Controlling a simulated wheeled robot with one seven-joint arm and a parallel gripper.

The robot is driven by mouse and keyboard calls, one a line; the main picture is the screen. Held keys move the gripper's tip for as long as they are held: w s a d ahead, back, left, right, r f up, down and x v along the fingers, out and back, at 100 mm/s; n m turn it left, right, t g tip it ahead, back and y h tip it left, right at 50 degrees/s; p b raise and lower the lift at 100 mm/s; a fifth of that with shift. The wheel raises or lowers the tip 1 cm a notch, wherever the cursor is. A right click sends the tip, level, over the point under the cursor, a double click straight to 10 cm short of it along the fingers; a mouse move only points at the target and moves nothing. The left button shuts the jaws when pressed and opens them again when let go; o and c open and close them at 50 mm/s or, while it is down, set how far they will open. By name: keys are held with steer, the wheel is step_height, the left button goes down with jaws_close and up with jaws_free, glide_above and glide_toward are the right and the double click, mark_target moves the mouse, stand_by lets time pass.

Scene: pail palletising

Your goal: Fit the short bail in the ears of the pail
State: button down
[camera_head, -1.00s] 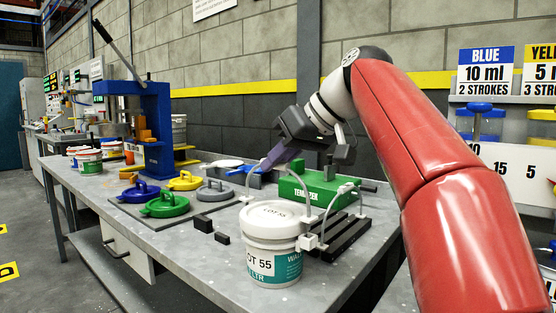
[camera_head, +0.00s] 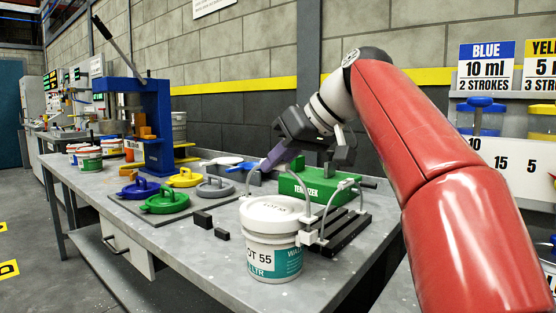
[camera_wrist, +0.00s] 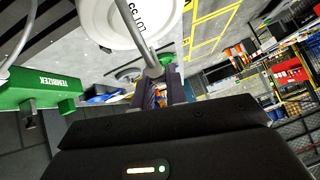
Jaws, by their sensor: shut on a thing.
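The pail (camera_head: 271,262) is white with a teal "LOT 55" label and a white lid (camera_head: 273,209). It stands upright at the front of the bench. My gripper (camera_head: 269,166) is above and behind it, its purple fingers shut on a thin grey bail (camera_head: 307,207). The bail arches over the lid; its right leg comes down at the white ear (camera_head: 306,239), and its other end is hidden behind the lid. I cannot tell whether either end is seated. The wrist view shows the bail (camera_wrist: 133,27) running from the fingers (camera_wrist: 162,92) across the lid (camera_wrist: 103,18).
A black slotted rack (camera_head: 345,234) with more grey wire and a green block (camera_head: 306,189) stand close right of the pail. Blue, yellow, grey and green lids (camera_head: 166,202) lie left on a mat. Two small black blocks (camera_head: 203,218) lie between. The front left bench edge is clear.

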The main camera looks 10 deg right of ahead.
steer(key=shift+f+b, duration=0.7)
steer(key=shift+f, duration=0.2)
steer(key=c, duration=1.3)
jaws_free()
steer(key=shift+r, duration=0.1)
steer(key=shift+c, duration=0.2)
steer(key=p+v, duration=0.2)
steer(key=v, duration=0.5)
steer(key=shift+s+d+r, duration=0.15)
steer(key=shift+d+r, duration=0.1)
